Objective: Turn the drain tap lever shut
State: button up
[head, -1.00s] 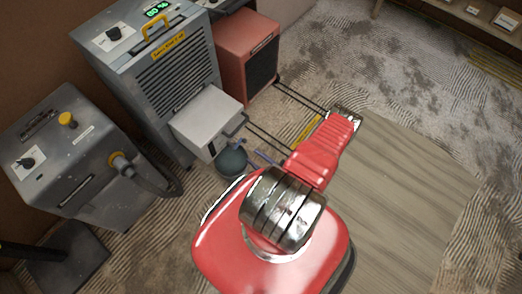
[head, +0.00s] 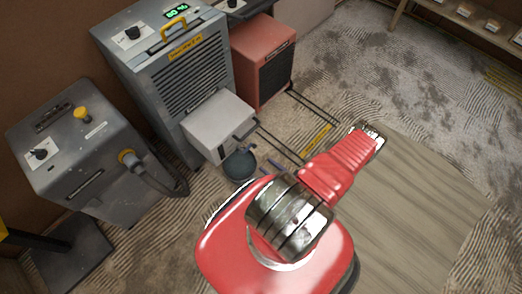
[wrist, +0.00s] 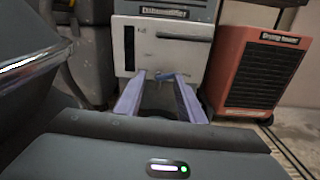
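A grey dehumidifier (head: 180,85) stands at the left back, with a pale water tank (head: 218,124) at its front. The tank (wrist: 160,50) fills the upper middle of the wrist view. A small blue piece, seemingly the drain tap lever (wrist: 166,76), shows low on the tank front, lying roughly crosswise between my fingertips. My gripper (wrist: 159,82) has two purple-blue fingers spread apart, pointing at the tank. I cannot tell whether a finger touches the lever. In the head view my arm mostly hides the gripper, and the lever is not clear there.
A dark round vessel (head: 240,166) sits on the floor before the tank. An orange drying heater (head: 264,62) stands right of the dehumidifier. A grey machine with a hose (head: 85,150) stands left. Thin dark rails run along the floor. Open floor lies right.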

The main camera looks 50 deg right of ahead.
jog(key=d+m+y, duration=0.1)
jog(key=d, duration=0.1)
jog(key=m+g+y, duration=0.3)
jog(key=m, duration=0.1)
send_near(254, 146)
jog(key=s, duration=0.3)
jog(key=shift+d+r+m+g, duration=0.15)
jog(key=shift+d+m+g, duration=0.15)
jog(key=shift+d+m, duration=0.4)
jog(key=shift+w, duration=0.2)
jog(key=shift+x, duration=6.75)
jog(key=shift+d, duration=0.1)
jog(key=shift+c, duration=0.6)
jog(key=c, duration=0.7)
